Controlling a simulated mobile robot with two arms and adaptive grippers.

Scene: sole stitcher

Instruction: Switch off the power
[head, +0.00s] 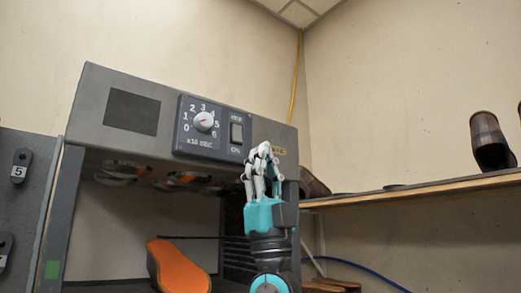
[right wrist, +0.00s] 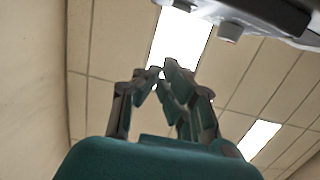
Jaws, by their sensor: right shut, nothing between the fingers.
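The power switch (head: 236,133) is a dark rocker on the dark control panel of the grey sole stitcher (head: 268,131). Small lettering stands above and below it. My right gripper (head: 264,150) is shut and empty, pointing up, just below and to the right of the switch in the head view. I cannot tell whether it touches the machine. In the right wrist view its fingertips (right wrist: 166,70) meet, with the ceiling behind and a grey edge at the top right. My left gripper is not in view.
A dial (head: 204,121) with numbers sits left of the switch. An orange sole (head: 179,267) stands inside the machine's open bay. A wooden shelf (head: 420,190) with a brown shoe (head: 490,141) runs along the right wall.

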